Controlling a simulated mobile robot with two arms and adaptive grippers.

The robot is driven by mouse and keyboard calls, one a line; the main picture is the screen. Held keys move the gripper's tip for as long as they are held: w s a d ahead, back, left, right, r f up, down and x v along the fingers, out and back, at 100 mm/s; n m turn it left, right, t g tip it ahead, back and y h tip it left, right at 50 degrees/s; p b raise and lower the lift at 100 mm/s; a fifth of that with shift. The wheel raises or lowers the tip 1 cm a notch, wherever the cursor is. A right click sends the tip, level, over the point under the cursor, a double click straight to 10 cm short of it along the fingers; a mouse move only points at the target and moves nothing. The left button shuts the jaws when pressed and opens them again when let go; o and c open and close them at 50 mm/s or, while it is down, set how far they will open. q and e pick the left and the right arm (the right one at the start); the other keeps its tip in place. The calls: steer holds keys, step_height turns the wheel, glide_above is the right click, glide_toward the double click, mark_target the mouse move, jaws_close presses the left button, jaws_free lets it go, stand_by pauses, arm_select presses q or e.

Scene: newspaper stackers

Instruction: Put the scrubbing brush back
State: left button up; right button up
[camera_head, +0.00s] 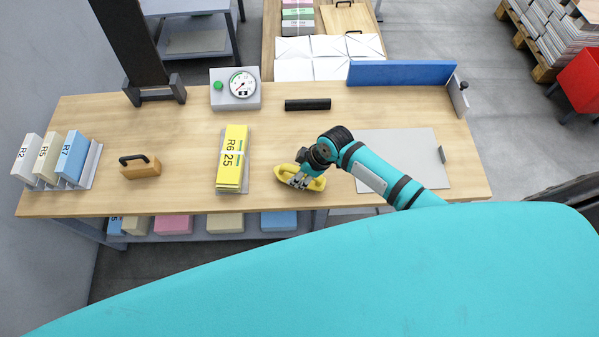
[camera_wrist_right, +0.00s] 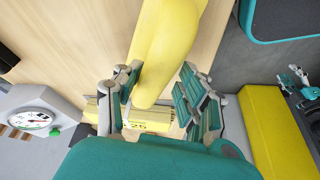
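The yellow scrubbing brush (camera_head: 317,184) is at the front middle of the wooden table (camera_head: 200,118), partly hidden by my right gripper. My right gripper (camera_head: 301,180) comes in from the right and is at the brush from above. In the right wrist view the yellow brush (camera_wrist_right: 165,45) lies between the two fingers (camera_wrist_right: 160,85), which appear to press on both its sides. Whether the brush touches the tabletop is hard to tell.
A yellow stack marked R6 25 (camera_head: 231,160) lies left of the brush. A wooden block with black handle (camera_head: 141,168) and upright stacks (camera_head: 70,160) are farther left. Behind are a dial scale (camera_head: 235,92) and black bar (camera_head: 307,104). A grey plate (camera_head: 425,165) lies right, before a blue fence (camera_head: 400,73).

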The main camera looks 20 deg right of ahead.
steer(key=v, duration=1.2)
steer(key=shift+s+a+r, duration=0.1)
steer(key=shift+a+r, duration=0.05)
